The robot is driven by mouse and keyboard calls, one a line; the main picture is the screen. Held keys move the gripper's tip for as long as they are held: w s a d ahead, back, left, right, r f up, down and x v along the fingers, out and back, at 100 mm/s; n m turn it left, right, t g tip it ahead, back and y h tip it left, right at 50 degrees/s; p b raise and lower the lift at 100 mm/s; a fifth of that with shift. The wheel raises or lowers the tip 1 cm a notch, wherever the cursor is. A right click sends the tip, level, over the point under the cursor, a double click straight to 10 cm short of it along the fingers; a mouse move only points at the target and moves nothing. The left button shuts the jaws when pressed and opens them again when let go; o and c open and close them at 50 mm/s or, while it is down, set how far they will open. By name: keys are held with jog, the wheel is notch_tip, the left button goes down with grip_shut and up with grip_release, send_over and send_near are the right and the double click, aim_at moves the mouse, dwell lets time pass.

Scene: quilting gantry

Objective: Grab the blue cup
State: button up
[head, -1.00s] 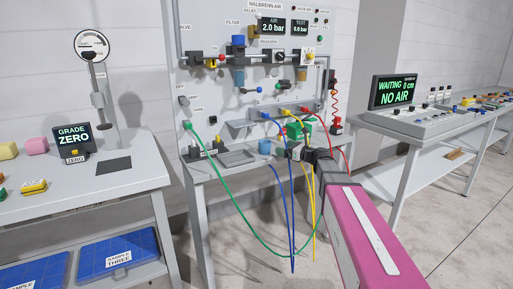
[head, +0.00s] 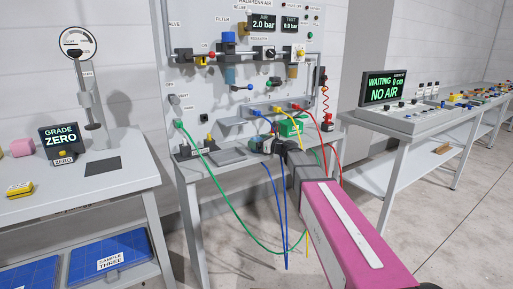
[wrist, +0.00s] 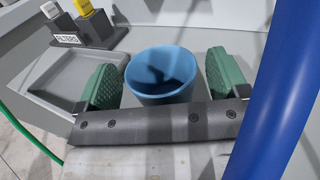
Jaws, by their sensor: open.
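The blue cup (wrist: 162,75) stands upright on the grey bench shelf in the wrist view, its open mouth facing up. My gripper (wrist: 163,80) is open, with one green ribbed pad on each side of the cup. Gaps show between the pads and the cup, and I see no clear grip on it. In the head view my gripper (head: 266,146) is low over the bench in front of the panel. It mostly hides the cup there.
A grey tray (wrist: 62,97) lies left of the cup, beside the FILTERS holder (wrist: 88,38). A thick blue hose (wrist: 275,90) crosses close in front on the right. Green (head: 238,236), blue and red hoses hang around my arm in the head view.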

jog(key=shift+w+a, duration=0.35)
jog(key=shift+a, duration=0.1)
jog(key=c, duration=1)
